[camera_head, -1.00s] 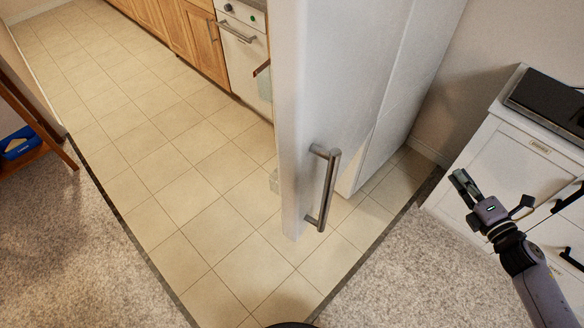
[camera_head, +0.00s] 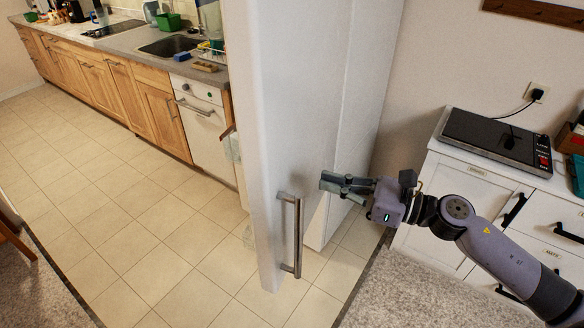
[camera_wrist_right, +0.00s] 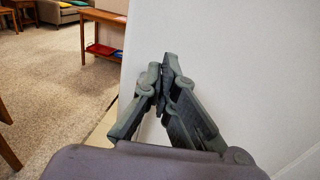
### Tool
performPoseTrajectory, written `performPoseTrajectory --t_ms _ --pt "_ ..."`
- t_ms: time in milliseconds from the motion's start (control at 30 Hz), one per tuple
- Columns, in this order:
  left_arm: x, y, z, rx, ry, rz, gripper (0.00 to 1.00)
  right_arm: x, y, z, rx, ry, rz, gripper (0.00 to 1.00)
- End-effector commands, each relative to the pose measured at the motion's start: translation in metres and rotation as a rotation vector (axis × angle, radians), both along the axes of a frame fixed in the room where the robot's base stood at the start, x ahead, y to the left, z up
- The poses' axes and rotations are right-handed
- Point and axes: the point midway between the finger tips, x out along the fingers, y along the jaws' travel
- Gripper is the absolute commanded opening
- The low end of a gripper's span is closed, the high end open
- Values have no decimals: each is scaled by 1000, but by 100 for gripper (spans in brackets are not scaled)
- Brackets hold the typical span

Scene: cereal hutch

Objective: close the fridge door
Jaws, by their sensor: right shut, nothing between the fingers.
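The fridge door (camera_head: 285,120) is white and stands open, its narrow edge towards me in the head view. A vertical metal handle (camera_head: 298,237) is on its outer face, low down. The fridge body (camera_head: 357,110) stands behind it to the right. My right gripper (camera_head: 324,181) is shut and empty, to the right of the handle and a little above it, in front of the door's face. In the right wrist view the shut fingers (camera_wrist_right: 166,75) are in front of a white surface; whether they touch it I cannot tell. My left gripper is not in view.
A white cabinet (camera_head: 470,205) with a black hotplate (camera_head: 497,137) stands at the right, close to my right arm. A wooden kitchen counter (camera_head: 110,85) runs along the back left. The tiled floor (camera_head: 130,225) left of the door is clear.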

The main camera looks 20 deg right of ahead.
Motion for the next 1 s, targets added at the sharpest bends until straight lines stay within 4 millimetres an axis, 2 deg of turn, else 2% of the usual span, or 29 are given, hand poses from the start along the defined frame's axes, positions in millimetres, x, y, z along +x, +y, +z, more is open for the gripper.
performPoseTrajectory --t_ms 67,500,700,1000 --pt "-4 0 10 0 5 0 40 9 9 6 3 -3 0 0" --pt "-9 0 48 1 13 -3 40 49 57 4 4 0 -2 0" --pt "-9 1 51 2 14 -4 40 55 64 0 3 2 -1 0" --pt "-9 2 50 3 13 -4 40 55 64 0 1 2 -1 0"
